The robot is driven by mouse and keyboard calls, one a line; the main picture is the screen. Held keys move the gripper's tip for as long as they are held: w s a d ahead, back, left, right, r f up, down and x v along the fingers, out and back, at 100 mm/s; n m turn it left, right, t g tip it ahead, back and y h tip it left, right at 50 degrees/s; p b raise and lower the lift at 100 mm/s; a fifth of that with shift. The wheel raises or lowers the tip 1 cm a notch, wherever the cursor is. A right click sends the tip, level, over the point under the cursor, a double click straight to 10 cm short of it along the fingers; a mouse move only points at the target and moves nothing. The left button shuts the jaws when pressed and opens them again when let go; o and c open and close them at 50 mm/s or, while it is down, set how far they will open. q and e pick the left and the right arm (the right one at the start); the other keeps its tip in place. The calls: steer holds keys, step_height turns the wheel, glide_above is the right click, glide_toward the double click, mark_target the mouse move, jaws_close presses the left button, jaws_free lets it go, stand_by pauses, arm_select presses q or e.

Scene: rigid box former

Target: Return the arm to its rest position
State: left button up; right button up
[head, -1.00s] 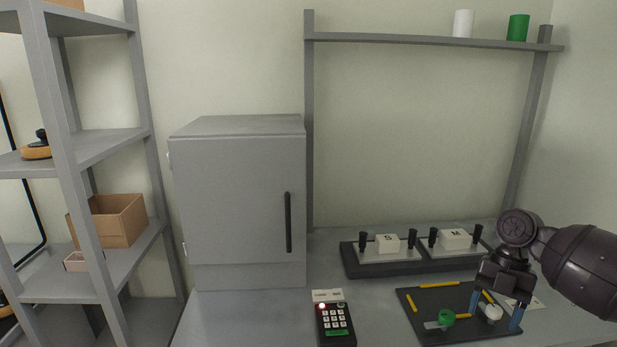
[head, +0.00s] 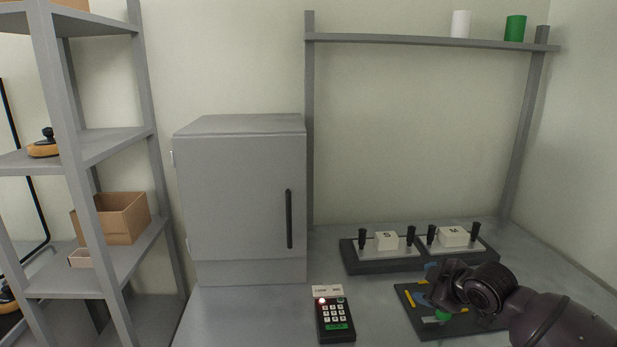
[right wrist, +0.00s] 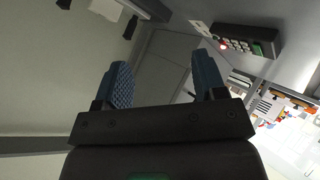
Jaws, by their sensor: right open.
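My right arm comes in from the right in the head view, its dark wrist (head: 478,290) over the black mat (head: 408,296) on the bench. Its blue fingertips are mostly hidden behind the wrist there. In the right wrist view my right gripper (right wrist: 162,85) is open, its two blue fingers well apart with nothing between them. My left gripper is in neither view.
A keypad box (head: 337,322) with a red light stands at the bench front. A fixture (head: 375,262) with blocks marked S and M lies behind the mat. A grey cabinet (head: 240,200) stands left. A green object (head: 437,317) and yellow strips (head: 416,300) are on the mat.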

steer(key=s+f+m+h, duration=0.1)
steer(key=s+f+m, duration=0.3)
steer(key=s+f, duration=0.4)
steer(key=s+d+f+m+h, duration=0.1)
steer(key=s+f+m, duration=0.3)
steer(key=s+f, duration=0.4)
steer(key=s+f+m+t+h, duration=0.1)
steer(key=s+f+m, duration=0.3)
steer(key=s, duration=1.5)
step_height(320, 180, down, 4)
steer(key=shift+d+h, duration=0.15)
steer(key=shift+h, duration=0.45)
steer(key=shift+s, duration=0.1)
